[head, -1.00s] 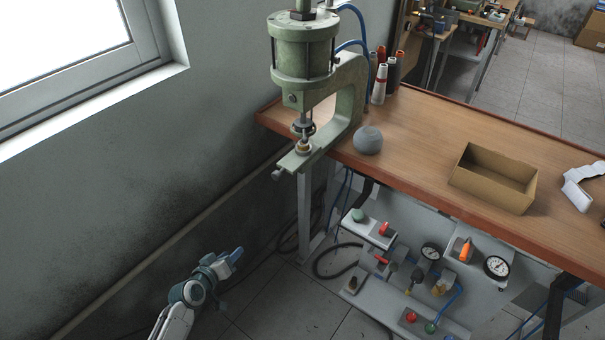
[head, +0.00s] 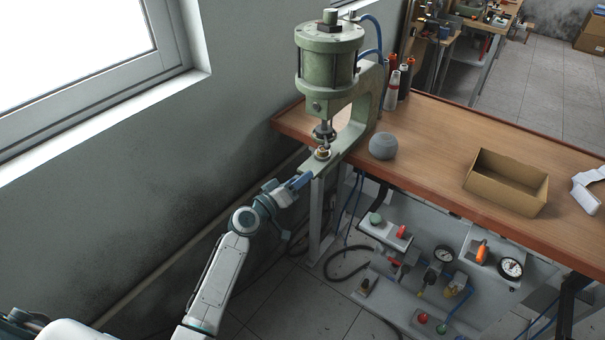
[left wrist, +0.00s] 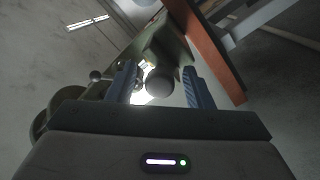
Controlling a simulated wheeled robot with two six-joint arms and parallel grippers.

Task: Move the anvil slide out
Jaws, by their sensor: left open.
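The green pneumatic press (head: 330,60) stands at the left end of the bench. Its anvil slide (head: 328,167) is the low green bar under the ram, with a small brass-coloured piece (head: 322,154) on it. My left gripper (head: 303,181) is at the slide's front end and hides the end knob in the head view. In the left wrist view, the round grey knob (left wrist: 160,82) shows between the two open blue fingers of the left gripper (left wrist: 160,72). I cannot tell whether either finger touches it. My right gripper is not in view.
A grey ball-like object (head: 383,146) and an open cardboard box (head: 505,182) are on the wooden bench (head: 440,140). The wall (head: 120,190) is close on the left.

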